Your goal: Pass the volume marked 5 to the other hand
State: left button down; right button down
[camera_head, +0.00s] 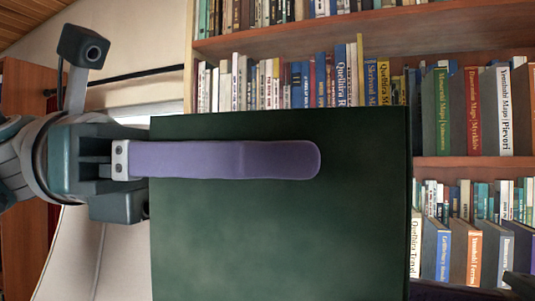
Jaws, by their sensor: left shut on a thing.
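My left gripper (235,160) comes in from the left and is shut on the book, with one purple finger lying flat across the upper cover. The other finger is hidden behind the book. A dark piece at the lower right corner looks like part of my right gripper (462,291); its jaws are mostly cut off.
Wooden bookshelves stand behind and to the right, with rows of upright books such as a green one (442,112) and a red one (472,110). An orange-spined book (474,258) stands on the lower right shelf. The held book hides much of the shelving behind it.

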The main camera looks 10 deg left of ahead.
jog(key=shift+s+a+r, duration=0.1)
jog(key=shift+s+a, duration=0.05)
jog(key=shift+s, duration=0.05)
jog(key=shift+c, duration=2.2)
grip_release()
jog(key=shift+w, duration=0.1)
